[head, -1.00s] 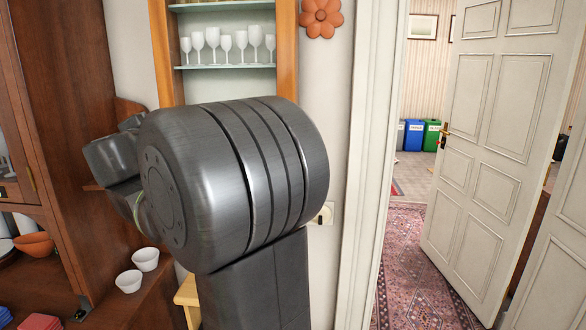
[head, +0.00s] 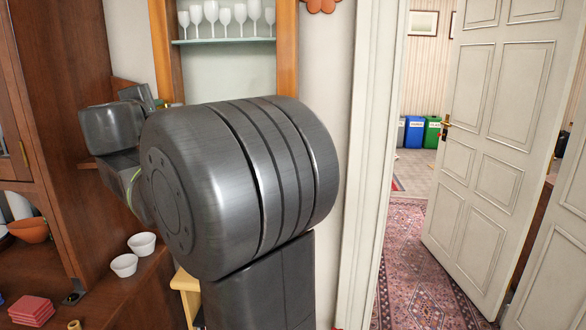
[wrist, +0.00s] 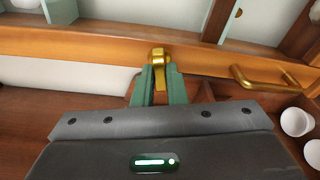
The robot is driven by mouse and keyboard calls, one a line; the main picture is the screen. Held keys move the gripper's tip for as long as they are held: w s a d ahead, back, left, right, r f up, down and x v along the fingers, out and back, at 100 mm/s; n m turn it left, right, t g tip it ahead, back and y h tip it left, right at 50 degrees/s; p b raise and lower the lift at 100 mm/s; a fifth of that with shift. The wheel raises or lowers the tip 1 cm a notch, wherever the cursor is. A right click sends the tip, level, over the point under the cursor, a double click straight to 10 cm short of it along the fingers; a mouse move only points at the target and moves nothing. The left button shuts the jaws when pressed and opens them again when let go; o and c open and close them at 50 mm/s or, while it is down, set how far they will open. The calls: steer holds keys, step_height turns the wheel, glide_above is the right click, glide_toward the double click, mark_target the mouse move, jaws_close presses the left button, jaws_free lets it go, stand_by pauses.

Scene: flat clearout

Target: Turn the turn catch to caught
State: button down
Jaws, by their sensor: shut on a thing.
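The brass turn catch (wrist: 159,54) shows at the upper middle of the wrist view, on the orange-brown wooden edge of a cabinet door. My gripper (wrist: 160,76) has green fingers, one on each side of the catch's narrow brass tongue, and is shut on it. The rounded top of the catch sticks out past the fingertips. The fingers hide part of the tongue, so its exact angle is hard to tell. In the head view my own arm blocks the catch and the gripper.
A brass bar handle (wrist: 268,77) is close to the right of the catch. White bowls (head: 142,244) stand on a wooden ledge, with red stacked pieces (head: 32,309) nearby. Wine glasses (head: 225,15) stand on a glass shelf. An open white door (head: 490,150) is at right.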

steer(key=shift+f+m+b, duration=0.2)
steer(key=shift+m+b, duration=0.4)
steer(key=shift+b, duration=0.5)
steer(key=shift+r, duration=0.15)
steer(key=shift+m+b, duration=0.7)
steer(key=shift+b, duration=0.6)
steer(key=c, duration=1.3)
jaws_free()
steer(key=shift+s, duration=0.1)
steer(key=s, duration=0.2)
steer(key=s+b, duration=0.1)
steer(key=s, duration=0.3)
steer(key=shift+s+a+b, duration=0.25)
steer(key=shift+s+b, duration=0.05)
steer(key=shift+s, duration=0.1)
